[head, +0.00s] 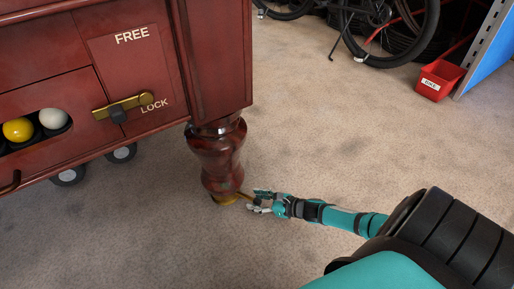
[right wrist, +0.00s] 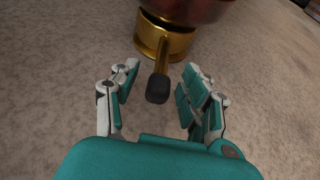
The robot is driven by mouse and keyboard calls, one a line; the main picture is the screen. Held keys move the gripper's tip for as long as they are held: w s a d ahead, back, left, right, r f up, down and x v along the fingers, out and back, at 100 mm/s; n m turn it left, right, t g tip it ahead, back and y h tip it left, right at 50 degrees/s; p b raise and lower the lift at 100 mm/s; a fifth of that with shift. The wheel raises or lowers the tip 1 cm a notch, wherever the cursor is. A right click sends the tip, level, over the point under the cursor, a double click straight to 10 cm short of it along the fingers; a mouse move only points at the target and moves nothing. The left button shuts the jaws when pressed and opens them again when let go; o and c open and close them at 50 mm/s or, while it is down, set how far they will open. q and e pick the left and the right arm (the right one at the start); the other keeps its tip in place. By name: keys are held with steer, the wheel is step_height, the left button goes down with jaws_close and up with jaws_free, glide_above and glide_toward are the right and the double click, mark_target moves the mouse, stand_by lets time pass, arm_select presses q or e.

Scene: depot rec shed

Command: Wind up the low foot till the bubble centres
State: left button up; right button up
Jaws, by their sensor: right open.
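The wooden table leg (head: 220,155) stands on the carpet and ends in a brass foot (head: 226,200). In the right wrist view the brass foot (right wrist: 165,40) has a short brass lever with a black knob (right wrist: 158,89) pointing toward me. My right gripper (head: 257,201) is beside the foot, on its right. Its fingers (right wrist: 158,82) are open, one set on each side of the black knob, with gaps visible between them and it. No bubble level shows in either view. My left gripper is not in view.
The red wooden table body (head: 60,70) has a brass FREE/LOCK lever (head: 125,105), balls in a slot, and small wheels (head: 120,153) below. A bicycle (head: 380,25) and a red bin (head: 439,79) stand at the back.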

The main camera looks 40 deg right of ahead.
steer(key=v, duration=1.2)
stand_by(0.4)
